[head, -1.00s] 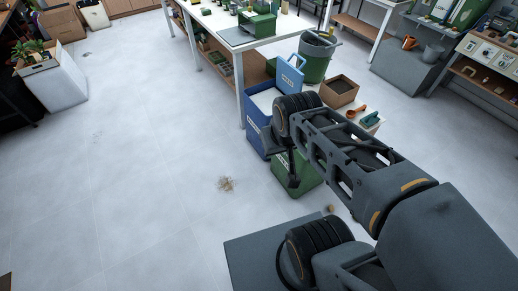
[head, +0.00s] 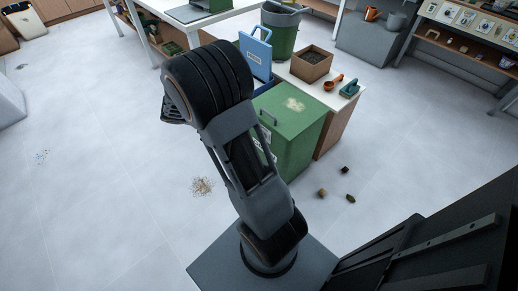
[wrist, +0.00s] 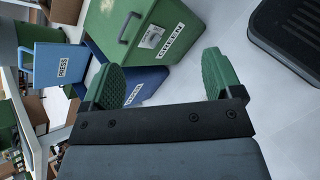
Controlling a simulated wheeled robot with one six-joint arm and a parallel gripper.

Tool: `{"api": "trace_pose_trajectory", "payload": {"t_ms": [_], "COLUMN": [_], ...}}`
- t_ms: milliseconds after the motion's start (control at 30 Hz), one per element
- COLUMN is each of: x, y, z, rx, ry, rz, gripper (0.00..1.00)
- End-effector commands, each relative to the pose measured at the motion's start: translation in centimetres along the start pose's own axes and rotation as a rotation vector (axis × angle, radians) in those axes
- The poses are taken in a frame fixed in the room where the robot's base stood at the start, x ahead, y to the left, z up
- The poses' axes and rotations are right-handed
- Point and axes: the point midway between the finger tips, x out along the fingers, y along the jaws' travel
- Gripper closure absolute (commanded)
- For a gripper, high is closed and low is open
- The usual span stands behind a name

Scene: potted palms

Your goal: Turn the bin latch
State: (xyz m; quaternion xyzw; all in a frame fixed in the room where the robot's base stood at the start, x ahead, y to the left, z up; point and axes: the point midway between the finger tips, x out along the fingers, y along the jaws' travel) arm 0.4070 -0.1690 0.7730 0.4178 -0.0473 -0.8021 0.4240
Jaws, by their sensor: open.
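A green bin (head: 305,115) with a shut lid stands right of my arm in the head view; its lid has a handle (head: 268,117) and a pale patch on top. In the wrist view the green bin (wrist: 108,45) shows a labelled face with a pale plate bearing a round part, likely the latch (wrist: 150,38); its exact position is too small to tell. My gripper (wrist: 170,82) is open and empty, its green pads spread apart, with the bin beyond them. In the head view the pads are hidden behind my arm.
A blue bin with its lid (head: 256,55) raised stands behind the green bin. A cabinet (head: 335,90) beside it carries a soil box (head: 311,63), an orange scoop (head: 333,82) and a teal tool (head: 349,89). Debris (head: 202,187) and small clods (head: 350,198) lie on the otherwise clear floor.

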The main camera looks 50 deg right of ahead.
Motion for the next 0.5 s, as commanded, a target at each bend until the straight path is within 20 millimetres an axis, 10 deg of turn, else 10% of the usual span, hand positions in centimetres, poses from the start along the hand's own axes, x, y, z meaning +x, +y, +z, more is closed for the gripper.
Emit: {"api": "trace_pose_trajectory", "payload": {"t_ms": [33, 200, 500], "x": [4.4, 12.9, 22.7], "y": [-0.8, -0.7, -2.6], "z": [-4.0, -11.7, -21.1], "rx": [-0.080, -0.315, -0.587], "ry": [-0.082, -0.301, -0.517], "rz": [0.044, 0.212, 0.423], "gripper": [0.15, 0.15, 0.15]}}
